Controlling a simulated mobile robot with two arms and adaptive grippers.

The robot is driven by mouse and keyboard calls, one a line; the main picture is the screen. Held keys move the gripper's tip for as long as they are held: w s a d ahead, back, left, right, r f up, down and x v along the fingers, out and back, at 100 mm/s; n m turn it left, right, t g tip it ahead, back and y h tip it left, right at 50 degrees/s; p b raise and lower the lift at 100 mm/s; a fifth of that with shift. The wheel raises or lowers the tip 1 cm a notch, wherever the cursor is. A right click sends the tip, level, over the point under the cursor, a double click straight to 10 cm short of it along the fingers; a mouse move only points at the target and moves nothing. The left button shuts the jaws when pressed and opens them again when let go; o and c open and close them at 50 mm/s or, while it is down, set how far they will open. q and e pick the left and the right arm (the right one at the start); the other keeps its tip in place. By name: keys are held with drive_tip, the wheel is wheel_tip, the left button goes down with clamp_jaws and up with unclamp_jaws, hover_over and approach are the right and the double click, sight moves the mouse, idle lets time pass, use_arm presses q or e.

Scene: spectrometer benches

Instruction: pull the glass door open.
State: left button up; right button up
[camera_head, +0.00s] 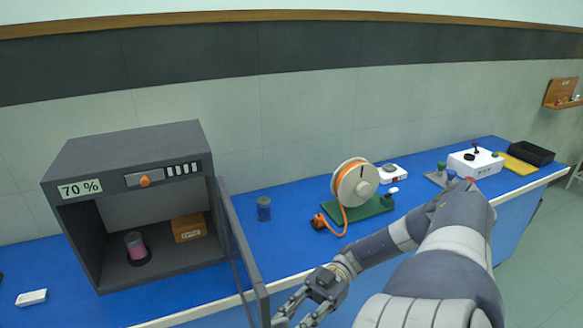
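The glass door (238,249) is a narrow grey frame hinged at the right side of a dark grey cabinet (130,152). It stands swung outward, seen nearly edge-on, and its lower end runs out of the picture. The cabinet front is open to view. My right gripper (293,320) is at the bottom edge, just right of the door's outer end. Its fingers look spread apart, with nothing visible between them; the tips are at the picture's edge, and contact with the door cannot be told. My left gripper is not in view.
Inside the cabinet are a pink-and-dark spool (135,246) and an orange-brown box (188,228). On the blue bench stand a dark blue cylinder (264,209), an orange cable reel (355,185), a white device (475,162) and a black tray (530,153). A small white block (32,298) lies left.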

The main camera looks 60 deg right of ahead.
drive_tip(key=s+d, duration=0.1)
drive_tip(key=d, duration=1.1)
drive_tip(key=shift+s, duration=0.35)
idle(0.4)
